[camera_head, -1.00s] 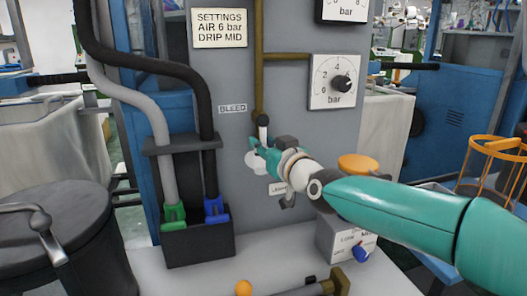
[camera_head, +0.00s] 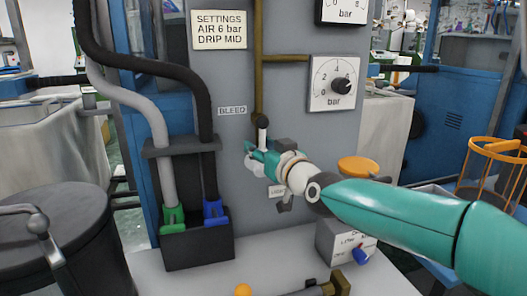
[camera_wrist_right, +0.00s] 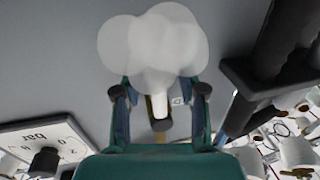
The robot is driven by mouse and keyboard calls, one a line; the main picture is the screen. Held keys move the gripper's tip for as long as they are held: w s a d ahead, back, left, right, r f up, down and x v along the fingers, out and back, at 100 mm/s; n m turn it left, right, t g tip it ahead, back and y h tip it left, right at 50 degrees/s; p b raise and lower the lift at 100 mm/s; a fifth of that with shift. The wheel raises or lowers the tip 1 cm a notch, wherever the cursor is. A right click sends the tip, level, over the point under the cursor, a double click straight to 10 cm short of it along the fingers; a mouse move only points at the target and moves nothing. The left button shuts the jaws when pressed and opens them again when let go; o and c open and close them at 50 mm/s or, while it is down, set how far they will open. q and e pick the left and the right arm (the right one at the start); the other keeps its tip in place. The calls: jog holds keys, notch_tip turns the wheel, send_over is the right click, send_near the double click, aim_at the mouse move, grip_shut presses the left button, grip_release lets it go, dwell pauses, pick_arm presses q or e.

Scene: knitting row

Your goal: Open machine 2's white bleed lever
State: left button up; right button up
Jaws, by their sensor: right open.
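The white bleed lever (camera_head: 263,135) points down from a dark fitting at the foot of the brass pipe, right of the BLEED label (camera_head: 231,111). My right gripper (camera_head: 255,152) is open at the lever's lower end. In the right wrist view the lever (camera_wrist_right: 158,104) lies between the two spread fingers of my right gripper (camera_wrist_right: 160,91), with gaps on both sides. White, cloudy round puffs (camera_wrist_right: 153,42) cover the space beyond the lever and hide its far end. My left gripper is not in view.
The grey machine panel (camera_head: 290,85) carries a pressure dial (camera_head: 333,83) with a black knob. Black and grey hoses run into a dark box (camera_head: 198,248) at left. An orange round knob (camera_head: 358,166) and a small box with a blue knob (camera_head: 361,254) are near my right arm.

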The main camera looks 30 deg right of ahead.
jog(key=s, duration=1.2)
jog(key=shift+d, duration=0.25)
jog(key=shift+f, duration=0.1)
